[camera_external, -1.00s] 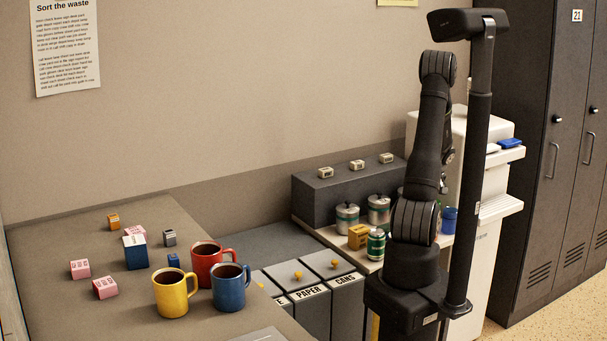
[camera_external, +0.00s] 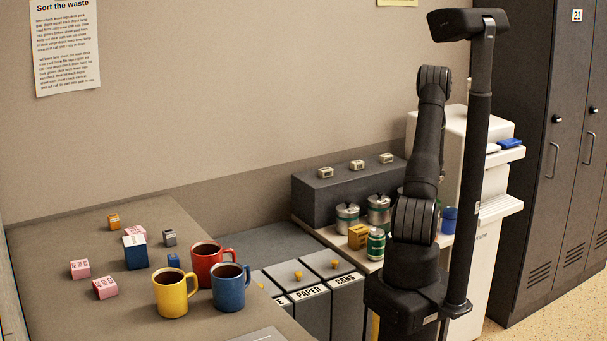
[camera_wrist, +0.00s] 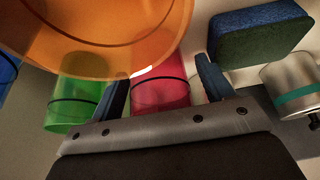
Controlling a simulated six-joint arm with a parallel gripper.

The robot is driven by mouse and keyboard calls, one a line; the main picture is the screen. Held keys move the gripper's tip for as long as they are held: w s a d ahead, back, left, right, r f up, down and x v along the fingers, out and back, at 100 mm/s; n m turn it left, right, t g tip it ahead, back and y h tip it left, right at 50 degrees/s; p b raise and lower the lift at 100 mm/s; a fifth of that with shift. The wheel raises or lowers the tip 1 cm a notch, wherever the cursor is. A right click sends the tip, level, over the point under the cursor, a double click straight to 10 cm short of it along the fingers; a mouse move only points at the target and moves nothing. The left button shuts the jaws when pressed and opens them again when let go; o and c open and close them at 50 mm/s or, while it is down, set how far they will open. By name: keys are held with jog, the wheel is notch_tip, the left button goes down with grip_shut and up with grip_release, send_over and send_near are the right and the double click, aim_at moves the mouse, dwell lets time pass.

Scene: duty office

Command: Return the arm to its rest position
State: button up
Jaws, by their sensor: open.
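My arm (camera_external: 429,145) stands upright on its base in the external view, beside the dark post. Its top joint is above the counter, and my gripper is hidden behind the arm there. In the wrist view my gripper (camera_wrist: 164,74) is open, with its two dark blue fingers apart. A red cup-like thing (camera_wrist: 162,96) shows beyond and between the fingers. I cannot tell how far it is from them, and I see nothing clamped.
In the wrist view, an orange round thing (camera_wrist: 95,35), a green cup (camera_wrist: 75,92), a sponge (camera_wrist: 258,35) and a metal can (camera_wrist: 290,85) are near. Externally, mugs (camera_external: 175,293) and small boxes stand on the left table; lidded bins (camera_external: 315,300) and a counter with tins (camera_external: 347,218) lie between.

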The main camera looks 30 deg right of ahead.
notch_tip(320, 180, up, 33)
jog(key=w+a+r+n+y, duration=0.1)
jog(key=w+a+n, duration=0.2)
jog(key=w+a, duration=0.5)
jog(key=w, duration=0.3)
jog(key=shift+w+a+r, duration=0.3)
jog(key=shift+w+a, duration=0.05)
